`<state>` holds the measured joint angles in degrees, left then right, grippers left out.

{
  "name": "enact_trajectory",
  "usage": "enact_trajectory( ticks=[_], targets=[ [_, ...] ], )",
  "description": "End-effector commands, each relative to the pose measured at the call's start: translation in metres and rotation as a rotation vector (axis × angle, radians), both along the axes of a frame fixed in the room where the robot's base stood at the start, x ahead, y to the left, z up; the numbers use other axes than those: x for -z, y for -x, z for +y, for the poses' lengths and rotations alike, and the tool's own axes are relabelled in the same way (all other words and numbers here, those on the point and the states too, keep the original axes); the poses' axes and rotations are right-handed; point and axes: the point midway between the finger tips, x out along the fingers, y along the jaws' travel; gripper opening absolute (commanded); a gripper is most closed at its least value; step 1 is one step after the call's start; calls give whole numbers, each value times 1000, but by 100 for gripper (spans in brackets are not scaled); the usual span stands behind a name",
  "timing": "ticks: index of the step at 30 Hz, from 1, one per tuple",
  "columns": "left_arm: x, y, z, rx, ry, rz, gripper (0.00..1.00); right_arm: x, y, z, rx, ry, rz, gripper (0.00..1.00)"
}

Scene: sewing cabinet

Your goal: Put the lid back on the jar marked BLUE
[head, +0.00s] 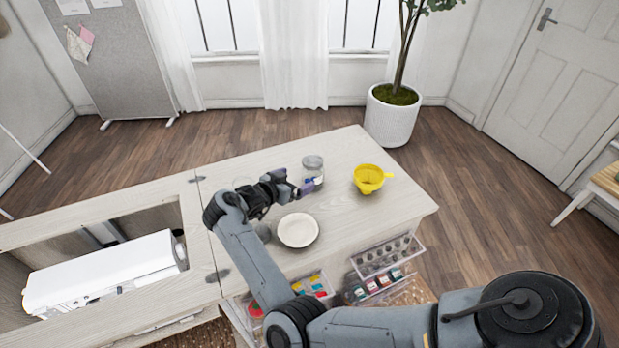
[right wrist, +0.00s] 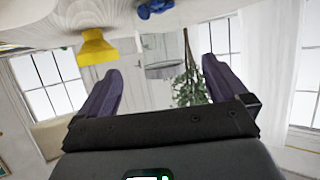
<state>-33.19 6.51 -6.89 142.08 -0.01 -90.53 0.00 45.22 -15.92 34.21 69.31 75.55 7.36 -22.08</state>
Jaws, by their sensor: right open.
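A clear glass jar (head: 313,168) stands upright on the pale cabinet top, with a grey round top; I cannot tell whether that is a lid or the rim. No BLUE marking is readable. My right gripper (head: 306,188) is open, its purple fingers just in front of this jar. In the right wrist view, which is upside down, a glass jar (right wrist: 163,54) shows beyond and between the open fingers (right wrist: 160,85), apparently not gripped. Two other glass-like things (head: 243,183) and (head: 263,233) are partly hidden by my right arm. My left gripper is not in view.
A white bowl (head: 298,231) lies in front of the gripper. A yellow funnel (head: 369,178) stands to the right. Open drawers (head: 386,255) with small items jut from the front. A white machine (head: 105,268) sits in the left recess. A blue object (right wrist: 156,8) shows in the right wrist view.

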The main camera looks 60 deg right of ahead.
Motion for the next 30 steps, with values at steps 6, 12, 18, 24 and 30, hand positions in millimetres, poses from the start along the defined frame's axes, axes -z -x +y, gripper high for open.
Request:
enact_trajectory(
  ticks=[6,12,18,24,30],
  targets=[
    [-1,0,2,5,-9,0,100,0,0,0,-1,0,0,100],
    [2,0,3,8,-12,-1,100,4,1,-8,0,0,0,100],
    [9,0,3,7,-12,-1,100,15,3,-32,1,1,0,100],
    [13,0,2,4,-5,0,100,22,3,-51,-1,1,-1,100],
    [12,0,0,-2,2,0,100,22,3,-52,-1,0,-2,100]
  ],
)
